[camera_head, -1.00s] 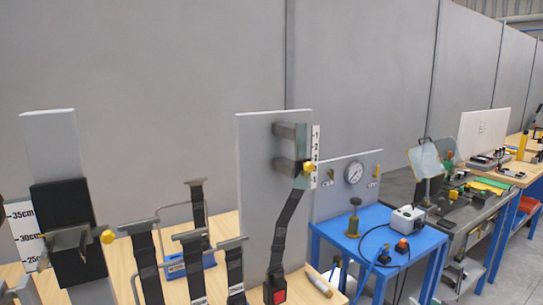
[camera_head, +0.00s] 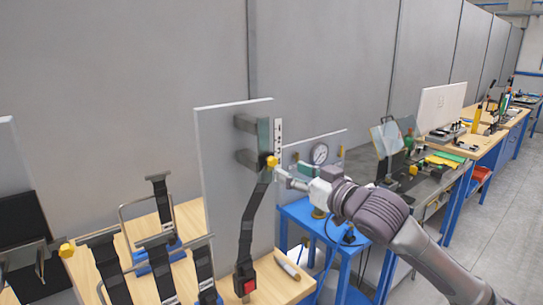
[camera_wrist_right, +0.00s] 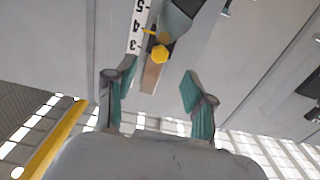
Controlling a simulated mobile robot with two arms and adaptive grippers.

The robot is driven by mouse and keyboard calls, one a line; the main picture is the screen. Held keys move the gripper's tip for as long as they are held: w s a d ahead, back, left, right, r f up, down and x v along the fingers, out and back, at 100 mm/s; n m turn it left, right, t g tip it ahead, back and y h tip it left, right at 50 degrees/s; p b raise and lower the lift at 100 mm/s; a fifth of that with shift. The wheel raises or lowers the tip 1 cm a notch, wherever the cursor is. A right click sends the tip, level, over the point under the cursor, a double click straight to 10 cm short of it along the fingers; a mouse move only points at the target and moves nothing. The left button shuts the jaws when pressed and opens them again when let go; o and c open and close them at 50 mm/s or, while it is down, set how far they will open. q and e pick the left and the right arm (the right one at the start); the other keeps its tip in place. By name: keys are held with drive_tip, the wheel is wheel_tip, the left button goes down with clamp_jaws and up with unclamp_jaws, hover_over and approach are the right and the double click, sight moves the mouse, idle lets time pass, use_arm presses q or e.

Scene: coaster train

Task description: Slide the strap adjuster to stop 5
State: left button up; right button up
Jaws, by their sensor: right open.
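The strap adjuster's yellow knob (camera_head: 272,161) sits on a dark bracket on the upright grey panel (camera_head: 222,195). It is beside a white number strip (camera_head: 278,132). A dark strap (camera_head: 247,225) runs down from it to a buckle with a red button (camera_head: 245,287). In the wrist view the knob (camera_wrist_right: 159,54) lies beyond the fingertips, with numbers 3 to 5 on the strip (camera_wrist_right: 138,28); its pointer appears near 4. My right gripper (camera_head: 281,174) is close to the knob, below and right of it. Its fingers (camera_wrist_right: 158,84) are open and empty. My left gripper is out of view.
Several other straps with buckles stand on the wooden bench (camera_head: 190,220) to the left. Another yellow knob (camera_head: 67,249) is on a fixture at far left. A blue table (camera_head: 300,212) with a gauge (camera_head: 320,154) behind it stands beyond my right arm.

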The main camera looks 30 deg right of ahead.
sight(275, 164)
drive_tip(key=w+p, duration=0.1)
drive_tip(key=w, duration=0.1)
drive_tip(key=w+p, duration=0.1)
drive_tip(key=w, duration=0.1)
drive_tip(key=w+p, duration=0.1)
drive_tip(key=w, duration=0.2)
drive_tip(key=shift+w+a+r, duration=0.1)
drive_tip(key=shift+a+r, duration=0.05)
drive_tip(key=shift+a, duration=0.1)
drive_tip(key=shift+w, duration=0.5)
drive_tip(key=shift+f, duration=0.25)
clamp_jaws()
